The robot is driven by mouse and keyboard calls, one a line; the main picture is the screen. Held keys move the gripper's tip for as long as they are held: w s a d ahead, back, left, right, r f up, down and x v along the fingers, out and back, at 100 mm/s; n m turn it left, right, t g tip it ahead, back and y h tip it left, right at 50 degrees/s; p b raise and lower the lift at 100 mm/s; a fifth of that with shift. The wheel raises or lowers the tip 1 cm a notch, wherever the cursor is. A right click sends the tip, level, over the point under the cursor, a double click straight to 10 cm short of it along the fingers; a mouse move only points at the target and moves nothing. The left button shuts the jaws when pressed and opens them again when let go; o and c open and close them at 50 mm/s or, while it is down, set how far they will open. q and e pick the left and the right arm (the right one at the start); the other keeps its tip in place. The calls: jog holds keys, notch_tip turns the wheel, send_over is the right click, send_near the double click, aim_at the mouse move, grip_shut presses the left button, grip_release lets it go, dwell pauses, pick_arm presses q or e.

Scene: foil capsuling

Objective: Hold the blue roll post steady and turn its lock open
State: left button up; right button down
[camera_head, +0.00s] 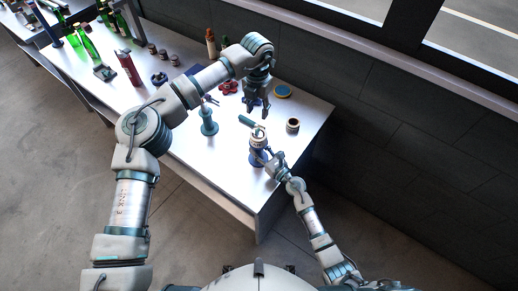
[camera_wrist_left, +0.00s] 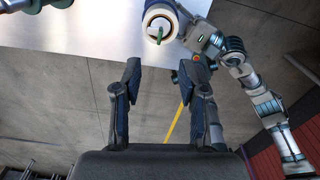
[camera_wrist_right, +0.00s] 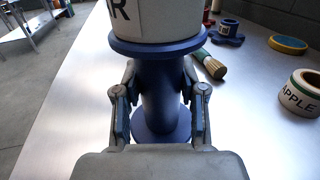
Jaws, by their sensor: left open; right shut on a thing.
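The blue roll post (camera_wrist_right: 160,90) stands upright on the table, with a white lettered roll (camera_wrist_right: 155,18) on its upper part. My right gripper (camera_head: 264,160) is shut on the post's blue stem below the roll, one finger on each side in the right wrist view. In the left wrist view the roll's end (camera_wrist_left: 152,14) shows at the top, with a small green lock piece (camera_wrist_left: 158,32) at its centre. My left gripper (camera_head: 256,113) is open and empty, above the table beyond the post. The post's stem is mostly hidden in the head view.
A roll marked APPLE (camera_wrist_right: 300,92) stands right of the post, and a green-handled brush (camera_wrist_right: 212,66) lies close behind it. A yellow-and-blue disc (camera_head: 283,91) lies farther back. A teal post (camera_head: 208,122) stands to the left. Bottles (camera_head: 88,40) stand at the far left.

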pick_arm(q)
jog(key=shift+d, duration=0.1)
jog(key=shift+c, duration=0.6)
jog(key=s+d+r+n+g+h, duration=0.2)
jog(key=s+d+n+h, duration=0.4)
jog(key=d+h, duration=0.6)
jog(key=r+n+t+h, duration=0.25)
jog(key=n+t, duration=0.95)
jog(key=n, duration=0.6)
send_over(256, 131)
jog(key=s+d, duration=0.3)
jog(key=s, duration=0.1)
jog(key=s+a+f+n+y, duration=0.4)
jog(key=a+f+n+y, duration=0.2)
jog(key=a+f+n, duration=0.4)
jog(key=shift+t+y, duration=0.25)
jog(key=shift+t, duration=0.15)
jog(key=x, duration=1.2)
jog(key=shift+d+f, duration=0.35)
jog(key=shift+d, duration=0.05)
